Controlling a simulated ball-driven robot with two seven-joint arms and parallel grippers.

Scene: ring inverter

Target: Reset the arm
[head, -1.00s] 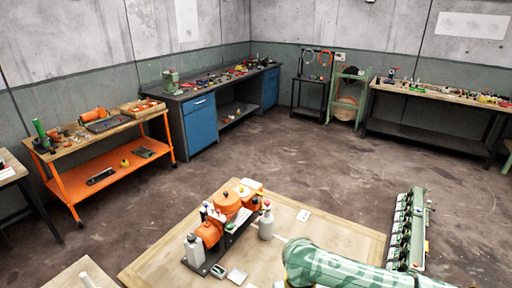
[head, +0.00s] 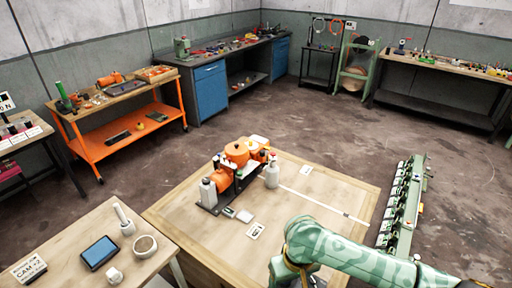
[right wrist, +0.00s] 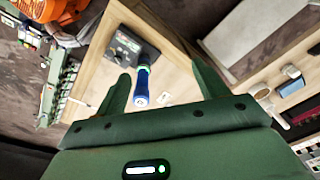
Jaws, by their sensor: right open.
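My right arm (head: 340,247), in green camouflage, reaches over the near right part of the wooden table (head: 320,185) in the head view. Its gripper is not clear there. In the right wrist view my right gripper (right wrist: 161,72) has its two green fingers spread wide. A blue cylinder (right wrist: 140,90) with a green ring and a pale end shows between the fingers. I cannot tell how far it is from them; neither finger appears to touch it. My left gripper is in no view.
Orange and black equipment (head: 235,165) with a grey bottle (head: 272,173) stands on the table. A side table (head: 70,240) with a tablet (head: 99,252) is at lower left. A green rack (head: 403,205) stands right.

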